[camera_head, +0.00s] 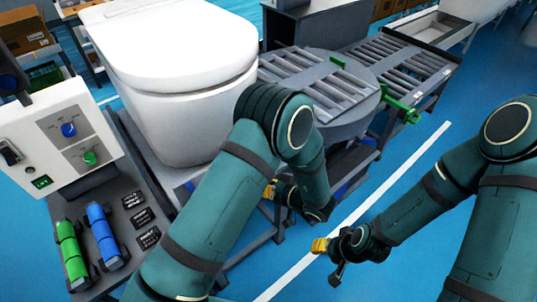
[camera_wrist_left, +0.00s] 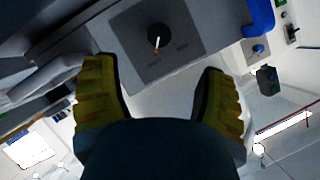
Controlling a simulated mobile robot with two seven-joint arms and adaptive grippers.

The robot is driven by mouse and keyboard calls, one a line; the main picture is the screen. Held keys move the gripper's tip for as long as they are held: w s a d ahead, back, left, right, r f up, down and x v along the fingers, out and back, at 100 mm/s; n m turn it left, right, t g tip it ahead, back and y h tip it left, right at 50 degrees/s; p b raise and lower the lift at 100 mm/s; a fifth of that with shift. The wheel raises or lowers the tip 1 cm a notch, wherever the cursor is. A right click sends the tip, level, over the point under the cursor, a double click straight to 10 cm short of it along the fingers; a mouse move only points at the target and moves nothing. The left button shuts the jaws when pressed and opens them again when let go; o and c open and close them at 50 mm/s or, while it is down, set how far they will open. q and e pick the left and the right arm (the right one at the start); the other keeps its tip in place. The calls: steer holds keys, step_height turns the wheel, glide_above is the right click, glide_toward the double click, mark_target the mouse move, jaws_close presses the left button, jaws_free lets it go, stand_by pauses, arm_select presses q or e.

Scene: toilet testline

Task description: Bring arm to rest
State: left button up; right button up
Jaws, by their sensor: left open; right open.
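My left arm bends at the elbow in front of the white toilet (camera_head: 175,70). Its gripper (camera_head: 270,190) is partly hidden behind the forearm, with a yellow fingertip showing. In the left wrist view my left gripper (camera_wrist_left: 160,95) is open, with its two yellow ribbed fingers wide apart and nothing between them. A dark knob (camera_wrist_left: 158,37) on a grey panel lies beyond the fingertips. My right gripper (camera_head: 325,247) hangs low over the blue floor near the white line, with a yellow fingertip showing. It holds nothing that I can see.
A control box (camera_head: 60,140) with blue and green knobs stands at the left. Below it lie a green cylinder (camera_head: 72,255) and a blue cylinder (camera_head: 104,236). A roller conveyor (camera_head: 400,68) runs behind the arms. Blue floor is clear between and beyond the arms at right.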

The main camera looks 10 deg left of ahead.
arm_select(q)
step_height(320, 180, down, 9)
steer(key=a+m+t+h+b, duration=0.1)
steer(key=a+h+b, duration=0.1)
steer(key=h, duration=0.7)
steer(key=s+d+f+m+g+h+b, duration=0.2)
steer(key=s+g+h, duration=0.3)
steer(key=s, duration=1)
steer(key=shift+f+h, duration=0.25)
steer(key=shift+h, duration=0.85)
